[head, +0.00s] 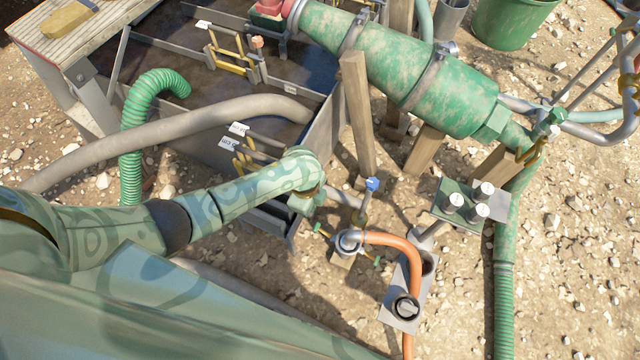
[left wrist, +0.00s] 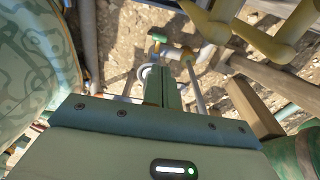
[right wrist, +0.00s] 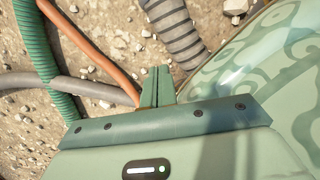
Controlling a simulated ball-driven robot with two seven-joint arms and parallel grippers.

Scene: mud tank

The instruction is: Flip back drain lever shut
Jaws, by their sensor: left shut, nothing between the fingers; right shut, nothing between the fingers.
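A blue-knobbed lever (head: 373,184) stands up from the pipework beside the tank's near corner in the head view. Small green handles (head: 318,228) sit on the pipe fittings below it. I cannot tell for certain which one is the back drain lever. My left gripper (head: 304,204) is left of the blue knob and apart from it. Its fingers are mostly hidden by the wrist there. My right gripper (right wrist: 157,84) is shut and empty, over hoses and gravel.
The mud tank (head: 285,108) holds dark fluid and has yellow handles (head: 245,160) at its near side. A wooden post (head: 357,110) stands close behind the blue lever. An orange hose (head: 414,262) and a green pump (head: 440,95) are to the right. Open gravel lies at far right.

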